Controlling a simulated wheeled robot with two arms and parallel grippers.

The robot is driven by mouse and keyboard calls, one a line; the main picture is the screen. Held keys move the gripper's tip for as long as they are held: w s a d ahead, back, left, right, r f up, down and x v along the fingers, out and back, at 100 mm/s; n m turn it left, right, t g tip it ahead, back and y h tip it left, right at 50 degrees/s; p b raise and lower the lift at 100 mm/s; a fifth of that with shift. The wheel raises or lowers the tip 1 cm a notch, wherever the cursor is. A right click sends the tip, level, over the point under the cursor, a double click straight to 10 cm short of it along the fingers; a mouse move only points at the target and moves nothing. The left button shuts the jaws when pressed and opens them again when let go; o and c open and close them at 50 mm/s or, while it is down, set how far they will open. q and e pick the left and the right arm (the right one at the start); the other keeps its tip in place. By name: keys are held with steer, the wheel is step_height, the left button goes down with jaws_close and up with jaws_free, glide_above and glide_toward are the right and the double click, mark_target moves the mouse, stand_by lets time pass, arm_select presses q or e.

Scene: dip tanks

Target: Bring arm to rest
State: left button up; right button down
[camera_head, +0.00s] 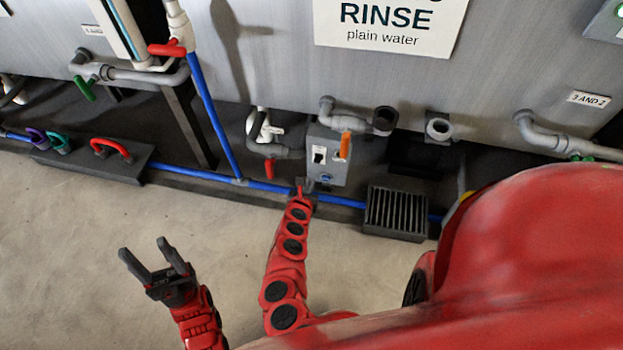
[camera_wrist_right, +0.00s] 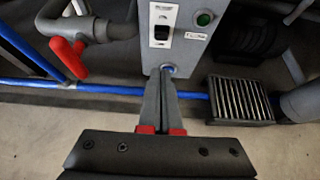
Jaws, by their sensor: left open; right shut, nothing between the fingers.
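My left gripper (camera_head: 143,247) is open and empty over the bare concrete floor, in the lower left of the head view. My right arm reaches up to the front of the tank. My right gripper (camera_head: 299,187) is shut and empty, beside the lower left of the grey control box (camera_head: 327,158) and over the blue pipe. In the right wrist view the shut fingers (camera_wrist_right: 165,78) point at the underside of the box, close to a small blue fitting (camera_wrist_right: 171,70). I cannot tell whether they touch it.
The grey tank (camera_head: 270,60) with a RINSE sign (camera_head: 390,25) spans the back. A red-handled valve (camera_head: 268,168) hangs left of the box; a black grate (camera_head: 396,212) lies to the right. A blue pipe (camera_head: 345,202) runs along the floor edge. Open floor (camera_head: 80,230) lies at left.

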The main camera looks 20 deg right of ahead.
steer(key=shift+s+a+r, duration=0.15)
steer(key=shift+s+r, duration=0.1)
stand_by(0.4)
